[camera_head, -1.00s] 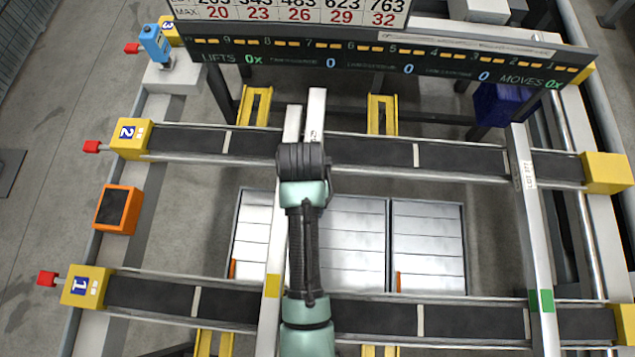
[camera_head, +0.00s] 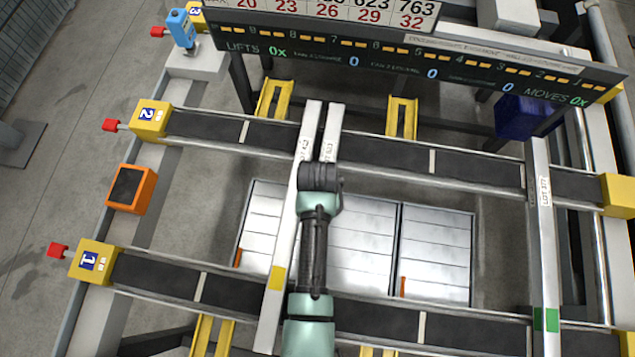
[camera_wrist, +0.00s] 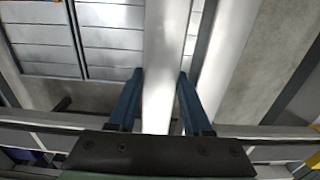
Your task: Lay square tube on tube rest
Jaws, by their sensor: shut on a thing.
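My gripper (camera_wrist: 160,74) is shut on a pale square tube (camera_wrist: 167,30), one blue finger on each side of it. In the head view my wrist hides the fingers and the middle of this held tube (camera_head: 332,128). Its far end reaches over belt 2; I cannot tell whether it touches. A second tube with a yellow band (camera_head: 286,235) lies close beside it on the left, across both belts. A third tube, with a green band (camera_head: 541,240), lies across the belts at right. Yellow brackets (camera_head: 272,98) (camera_head: 402,118), possibly the tube rest, stand beyond belt 2.
Belt 2 (camera_head: 385,155) and belt 1 (camera_head: 160,275) cross the frame. Silvery slatted panels (camera_head: 435,250) lie low between them. A dark display bar (camera_head: 390,55) spans the back. An orange box (camera_head: 130,190) and a blue device (camera_head: 182,28) stand at left.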

